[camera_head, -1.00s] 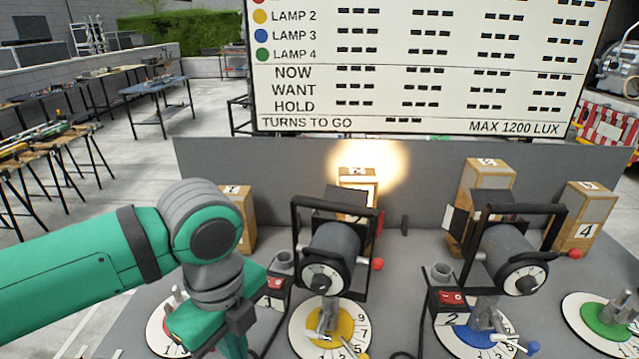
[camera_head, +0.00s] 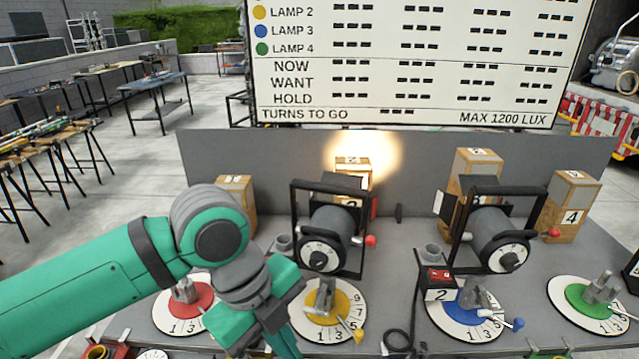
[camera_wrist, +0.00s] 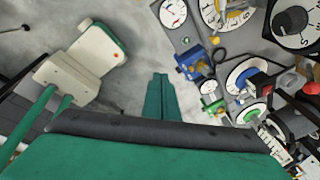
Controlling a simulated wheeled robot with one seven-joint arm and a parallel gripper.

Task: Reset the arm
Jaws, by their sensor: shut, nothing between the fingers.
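My green arm comes in from the left in the head view. My gripper (camera_head: 285,342) hangs in front of the bench, left of the yellow dial (camera_head: 326,302) in the picture, and its fingertips are cut off or hidden there. In the wrist view my gripper (camera_wrist: 160,82) shows its two green fingers together, with nothing between them. The red dial (camera_head: 190,298) is left of the gripper. The arm hides part of the bench behind it.
Two black-framed lamps (camera_head: 325,240) (camera_head: 500,240) stand on the grey bench. The blue dial (camera_head: 478,304) and green dial (camera_head: 592,298) are to the right. A switch box marked 2 (camera_head: 437,284), wooden blocks and a cable also stand or lie there. A large board (camera_head: 400,75) rises behind.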

